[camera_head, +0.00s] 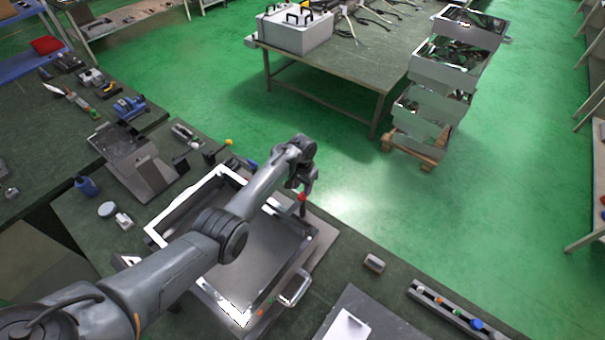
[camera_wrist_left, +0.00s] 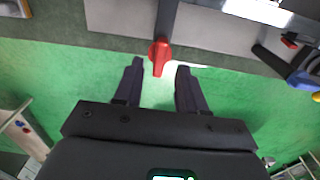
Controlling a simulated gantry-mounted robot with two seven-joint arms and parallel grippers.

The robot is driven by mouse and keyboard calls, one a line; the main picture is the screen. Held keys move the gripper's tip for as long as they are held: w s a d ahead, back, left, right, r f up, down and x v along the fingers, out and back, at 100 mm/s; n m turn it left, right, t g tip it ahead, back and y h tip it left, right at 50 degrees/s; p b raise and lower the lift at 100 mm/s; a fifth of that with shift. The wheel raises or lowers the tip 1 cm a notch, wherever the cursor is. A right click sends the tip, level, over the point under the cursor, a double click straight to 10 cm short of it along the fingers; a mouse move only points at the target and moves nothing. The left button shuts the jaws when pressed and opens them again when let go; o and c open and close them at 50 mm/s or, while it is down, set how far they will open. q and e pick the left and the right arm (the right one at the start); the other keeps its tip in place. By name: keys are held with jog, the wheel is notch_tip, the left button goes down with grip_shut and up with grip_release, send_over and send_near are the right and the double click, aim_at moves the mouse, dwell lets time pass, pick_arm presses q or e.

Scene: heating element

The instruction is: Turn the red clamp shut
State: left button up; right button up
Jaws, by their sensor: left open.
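The red clamp (camera_head: 302,197) is at the far right corner of the metal box frame (camera_head: 316,240), right by my left gripper (camera_head: 304,188). In the left wrist view the red clamp (camera_wrist_left: 158,57) hangs from a dark bar, just ahead of and between the two dark fingertips. My left gripper (camera_wrist_left: 158,80) is open, its fingers spread to either side of the clamp's tip; I cannot tell if they touch it. My left arm crosses over the box and hides part of it. My right gripper is in neither view.
The box stands on a green workbench (camera_head: 390,280) with a grey block (camera_head: 373,263) and a rail of coloured parts (camera_head: 450,312) at right. A tilted metal panel (camera_head: 135,160) stands at left. Open green floor (camera_head: 360,185) lies beyond the bench.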

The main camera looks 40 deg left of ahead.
aim_at(302, 194)
pick_arm(q)
notch_tip(302, 194, up, 8)
dwell(0.4)
jog(key=shift+f, duration=0.15)
jog(key=s+d+f+m+t+y+p, duration=0.1)
jog(key=s+d+f, duration=0.2)
jog(key=s, duration=0.6)
jog(key=s+d+f+t+y+p, duration=0.1)
jog(key=s+d+f+p, duration=0.15)
jog(key=s, duration=0.65)
jog(key=s+d+r, duration=0.3)
jog(key=s, duration=0.3)
jog(key=s+d+r+t+h, duration=0.1)
jog(key=s+d+r, duration=0.2)
jog(key=s, duration=0.3)
jog(key=s+d+r+m+h, duration=0.1)
jog(key=s+d+r, duration=0.2)
jog(key=s+d, duration=0.1)
jog(key=shift+s+d+r+t, duration=0.3)
jog(key=shift+s+r, duration=0.1)
jog(key=shift+s, duration=0.5)
